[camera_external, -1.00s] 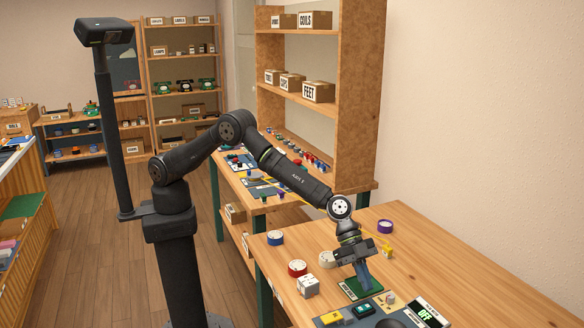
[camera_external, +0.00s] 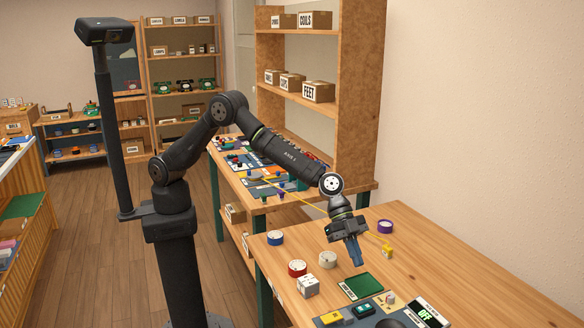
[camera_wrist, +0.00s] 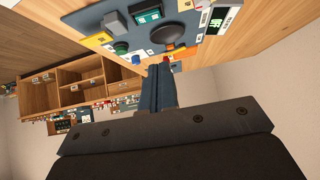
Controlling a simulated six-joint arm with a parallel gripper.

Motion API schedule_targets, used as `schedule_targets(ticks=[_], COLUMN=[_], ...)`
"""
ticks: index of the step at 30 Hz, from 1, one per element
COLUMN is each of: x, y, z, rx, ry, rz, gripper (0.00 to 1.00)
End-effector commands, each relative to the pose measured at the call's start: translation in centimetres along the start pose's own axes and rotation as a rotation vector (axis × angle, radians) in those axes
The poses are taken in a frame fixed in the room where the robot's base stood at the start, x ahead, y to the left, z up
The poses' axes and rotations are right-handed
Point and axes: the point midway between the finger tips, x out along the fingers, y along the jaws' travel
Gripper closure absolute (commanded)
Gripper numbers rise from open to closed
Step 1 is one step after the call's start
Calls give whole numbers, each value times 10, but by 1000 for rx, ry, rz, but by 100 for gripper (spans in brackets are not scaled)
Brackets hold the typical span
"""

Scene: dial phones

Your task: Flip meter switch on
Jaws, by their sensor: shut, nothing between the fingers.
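The meter (camera_external: 426,312) is the box with a lit green "OFF" display at the table's lower right; it also shows in the wrist view (camera_wrist: 216,20). A small beige switch block (camera_external: 388,300) stands beside it on the grey panel (camera_external: 376,312). My gripper (camera_external: 358,262) is shut and empty, pointing down above the table behind the green pad (camera_external: 364,286). In the wrist view its fingers (camera_wrist: 161,72) are together, apart from the panel. Which way the switch lever sits is too small to tell.
A yellow block (camera_external: 331,318), a dark green-topped block (camera_external: 363,310) and a dark round knob share the panel. A white cube (camera_external: 308,286) and red (camera_external: 298,268), blue (camera_external: 275,238), white (camera_external: 327,259) and purple (camera_external: 385,226) rolls stand around.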

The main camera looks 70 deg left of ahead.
Motion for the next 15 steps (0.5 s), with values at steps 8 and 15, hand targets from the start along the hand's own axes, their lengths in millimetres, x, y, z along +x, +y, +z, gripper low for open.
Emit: schedule_targets(ticks=[8,15], x=[52,85], y=[1,0], z=[1,12], rx=[0,-3], ry=[-1,-2], rz=[2,0], gripper=[100,100])
